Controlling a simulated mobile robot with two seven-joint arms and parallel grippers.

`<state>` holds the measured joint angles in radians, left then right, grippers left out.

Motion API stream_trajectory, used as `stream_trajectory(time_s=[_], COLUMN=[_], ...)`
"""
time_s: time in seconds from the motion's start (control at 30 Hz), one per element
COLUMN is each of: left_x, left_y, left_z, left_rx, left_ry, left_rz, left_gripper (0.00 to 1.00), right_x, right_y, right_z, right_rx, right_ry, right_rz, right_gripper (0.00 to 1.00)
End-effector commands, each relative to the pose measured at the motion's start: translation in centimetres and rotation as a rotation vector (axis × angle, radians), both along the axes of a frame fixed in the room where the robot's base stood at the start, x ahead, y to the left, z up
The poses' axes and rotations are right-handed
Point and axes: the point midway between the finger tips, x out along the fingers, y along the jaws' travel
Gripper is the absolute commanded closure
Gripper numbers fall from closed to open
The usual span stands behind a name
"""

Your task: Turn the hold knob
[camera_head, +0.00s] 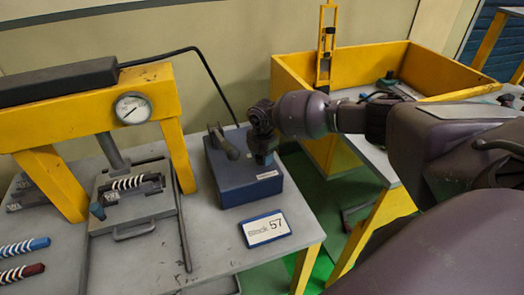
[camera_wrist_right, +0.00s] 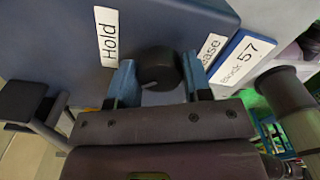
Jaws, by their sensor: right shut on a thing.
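The hold knob (camera_wrist_right: 157,64) is a round black knob on a blue box, beside a white label reading "Hold" (camera_wrist_right: 107,37) in the right wrist view. My right gripper (camera_wrist_right: 160,86) has its blue fingertips on either side of the knob, shut on it. In the head view the blue box (camera_head: 235,183) stands on the grey table, and my right gripper (camera_head: 263,152) reaches its top right side from the right. The knob is hidden by the gripper there. My left gripper is in neither view.
A grey lever (camera_head: 222,142) stands on the box, left of my gripper. A "Block 57" sign (camera_head: 266,228) lies in front. A yellow press frame (camera_head: 150,90) with a gauge stands left. A yellow-walled bin (camera_head: 435,72) is at the back right.

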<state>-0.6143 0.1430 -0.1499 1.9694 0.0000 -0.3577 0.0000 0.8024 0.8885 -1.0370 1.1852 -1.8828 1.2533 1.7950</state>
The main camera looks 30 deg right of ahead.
Motion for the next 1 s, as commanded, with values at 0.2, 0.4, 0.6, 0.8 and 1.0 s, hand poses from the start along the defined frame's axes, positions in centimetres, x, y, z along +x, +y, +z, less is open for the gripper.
stream_trajectory(time_s=[0.2,0.4,0.6,0.8,1.0], left_x=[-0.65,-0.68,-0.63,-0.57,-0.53], left_y=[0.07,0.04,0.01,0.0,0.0], left_z=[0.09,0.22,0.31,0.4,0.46], left_rx=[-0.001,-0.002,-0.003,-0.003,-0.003], left_ry=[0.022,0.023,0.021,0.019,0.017], left_rz=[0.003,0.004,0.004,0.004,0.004], left_gripper=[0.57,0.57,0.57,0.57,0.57], right_x=[0.08,0.07,0.02,0.01,0.01], right_y=[-0.14,-0.14,-0.16,-0.16,-0.16], right_z=[0.27,0.21,0.16,0.17,0.2], right_rx=[-0.002,-0.001,-0.002,-0.002,-0.002], right_ry=[-0.002,-0.004,-0.004,-0.003,-0.003], right_rz=[-0.208,-0.386,-0.533,-0.633,-0.686], right_gripper=[0.78,0.78,0.78,0.78,0.78])
